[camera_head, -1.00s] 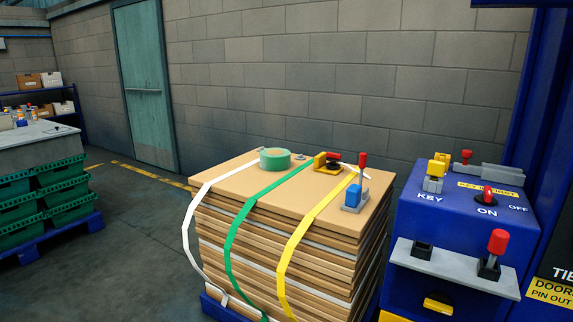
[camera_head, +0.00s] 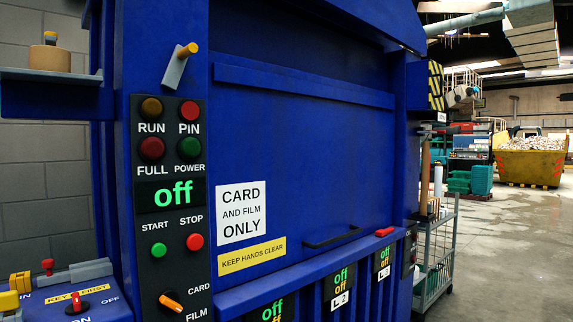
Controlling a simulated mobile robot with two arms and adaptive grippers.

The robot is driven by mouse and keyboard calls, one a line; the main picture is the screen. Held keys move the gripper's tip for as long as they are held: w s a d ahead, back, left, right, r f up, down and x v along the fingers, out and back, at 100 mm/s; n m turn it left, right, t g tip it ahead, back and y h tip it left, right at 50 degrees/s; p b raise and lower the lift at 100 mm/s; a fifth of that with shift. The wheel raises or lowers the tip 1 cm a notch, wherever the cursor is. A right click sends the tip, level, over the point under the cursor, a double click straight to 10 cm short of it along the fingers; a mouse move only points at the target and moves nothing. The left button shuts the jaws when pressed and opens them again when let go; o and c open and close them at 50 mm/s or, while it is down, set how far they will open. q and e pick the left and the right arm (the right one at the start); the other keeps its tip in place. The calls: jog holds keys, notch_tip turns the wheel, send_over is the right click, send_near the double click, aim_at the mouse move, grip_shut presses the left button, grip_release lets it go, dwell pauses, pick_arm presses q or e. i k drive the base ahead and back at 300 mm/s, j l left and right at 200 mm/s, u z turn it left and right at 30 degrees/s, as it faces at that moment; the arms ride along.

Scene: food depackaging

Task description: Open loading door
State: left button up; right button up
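The loading door (camera_head: 310,150) looks to be the wide blue panel on the front of the blue machine in the head view. It appears shut. A black bar handle (camera_head: 332,237) sits low on it, right of the white "CARD AND FILM ONLY" sign (camera_head: 241,212) and the yellow "KEEP HANDS CLEAR" label (camera_head: 252,255). A small red piece (camera_head: 384,232) lies at the ledge right of the handle. A grey lever with a yellow tip (camera_head: 180,65) is on the post left of the door. Neither of my grippers is in view.
The control panel (camera_head: 170,225) left of the door reads "off". A key box (camera_head: 75,300) with a red switch stands at lower left. A wire cart (camera_head: 437,250) stands right of the machine. Open floor (camera_head: 510,250) and a yellow skip (camera_head: 530,162) lie beyond.

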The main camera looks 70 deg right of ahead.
aim_at(302, 163)
jog(key=z, duration=2.55)
jog(key=i+u, duration=0.1)
jog(key=i, duration=0.8)
